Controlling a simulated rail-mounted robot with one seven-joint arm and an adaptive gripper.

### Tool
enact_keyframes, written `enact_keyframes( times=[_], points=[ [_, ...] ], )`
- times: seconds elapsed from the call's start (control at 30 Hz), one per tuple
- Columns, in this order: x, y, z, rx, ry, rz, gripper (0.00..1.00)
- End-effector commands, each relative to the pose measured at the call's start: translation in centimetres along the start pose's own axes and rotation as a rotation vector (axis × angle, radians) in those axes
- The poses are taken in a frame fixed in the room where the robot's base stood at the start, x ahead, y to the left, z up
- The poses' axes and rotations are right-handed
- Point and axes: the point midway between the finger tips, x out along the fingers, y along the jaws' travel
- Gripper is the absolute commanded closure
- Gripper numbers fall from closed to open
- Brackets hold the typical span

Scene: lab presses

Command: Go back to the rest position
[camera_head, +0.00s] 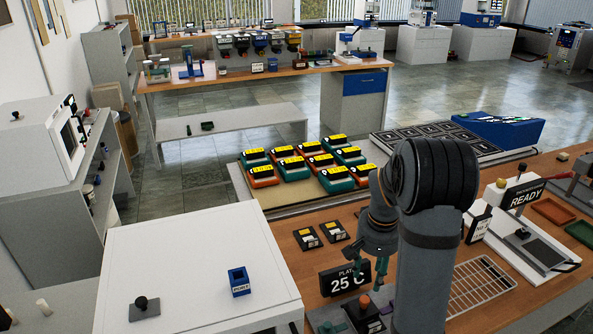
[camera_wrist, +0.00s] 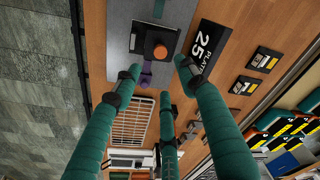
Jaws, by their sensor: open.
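My gripper (camera_head: 380,270) hangs over the wooden bench beside the black "PLATE 25 C" sign (camera_head: 343,281). In the wrist view its green fingers (camera_wrist: 157,78) are spread open with nothing between them. Beyond the fingertips is a dark block with an orange knob (camera_wrist: 161,50) on a grey plate (camera_wrist: 116,28); in the head view the orange knob (camera_head: 365,300) sits just below my gripper. A small purple part (camera_wrist: 147,73) shows between the fingers. My arm hides part of the bench in the head view.
A wire rack (camera_head: 482,287) and a press with a "READY" sign (camera_head: 525,197) stand right of my arm. Green and orange boxes (camera_head: 305,165) fill a board behind. A white cabinet (camera_head: 195,268) with a blue holder (camera_head: 239,281) is at left.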

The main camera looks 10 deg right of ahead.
Motion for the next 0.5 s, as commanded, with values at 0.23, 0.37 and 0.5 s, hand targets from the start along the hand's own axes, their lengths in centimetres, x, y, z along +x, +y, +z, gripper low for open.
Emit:
enact_keyframes(
  times=[0.23, 0.37, 0.5],
  points=[
    [2.9, 0.0, 0.2, 0.000, -0.007, 0.001, 0.58],
    [5.6, 0.1, 0.2, 0.000, -0.010, 0.002, 0.58],
    [8.6, 0.1, 0.2, 0.000, -0.008, 0.002, 0.58]
  ],
)
